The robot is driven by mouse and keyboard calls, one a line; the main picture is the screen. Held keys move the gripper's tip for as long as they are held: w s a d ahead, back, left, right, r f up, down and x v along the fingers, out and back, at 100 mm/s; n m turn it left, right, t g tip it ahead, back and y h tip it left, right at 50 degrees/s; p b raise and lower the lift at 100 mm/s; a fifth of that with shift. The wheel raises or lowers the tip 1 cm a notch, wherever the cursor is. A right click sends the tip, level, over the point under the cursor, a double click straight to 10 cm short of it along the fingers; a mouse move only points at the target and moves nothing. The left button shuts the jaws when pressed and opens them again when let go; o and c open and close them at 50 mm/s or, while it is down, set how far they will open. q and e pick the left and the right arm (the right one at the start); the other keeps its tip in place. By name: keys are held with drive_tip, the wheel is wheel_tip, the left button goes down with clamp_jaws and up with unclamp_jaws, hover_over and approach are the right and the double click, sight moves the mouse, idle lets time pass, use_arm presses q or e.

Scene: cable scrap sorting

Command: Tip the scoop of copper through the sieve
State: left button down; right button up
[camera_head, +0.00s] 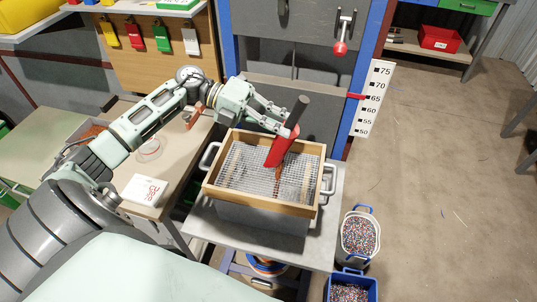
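My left gripper (287,126) reaches in from the left and is shut on the scoop near where its dark handle meets its red body. The red scoop (281,150) is tilted steeply, handle up and mouth down, over the sieve. The sieve (211,190) has a wooden frame and a wire mesh, and rests on a grey tub with handles. Copper-coloured bits (278,183) show just below the scoop's mouth, over the mesh. The inside of the scoop is hidden. My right gripper is out of view.
The tub stands on a grey table (258,246). A white box (145,190) lies on the bench at left. Two containers of mixed granules, a pale one (344,250) and a blue one (371,285), stand at lower right. A blue-framed machine stands behind. The floor at right is mostly clear.

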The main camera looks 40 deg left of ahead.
use_arm(q)
drive_tip(key=shift+s+a+f+t+h+b, duration=0.15)
drive_tip(key=shift+a+h+b, duration=0.3)
drive_tip(key=shift+b, duration=0.4)
drive_tip(key=shift+s+a+f+t+h+b, duration=0.15)
drive_tip(key=shift+a+h+b, duration=0.25)
drive_tip(key=shift+b, duration=0.45)
drive_tip(key=shift+s+a+r, duration=0.1)
drive_tip(key=shift+a+r, duration=0.05)
drive_tip(key=shift+a, duration=0.1)
drive_tip(key=b, duration=0.1)
drive_tip(key=a+h+b, duration=0.1)
drive_tip(key=b, duration=0.2)
drive_tip(key=shift+s+a+f+t+h, duration=0.25)
drive_tip(key=shift+s+a+t+h, duration=0.05)
drive_tip(key=shift+a+h, duration=0.05)
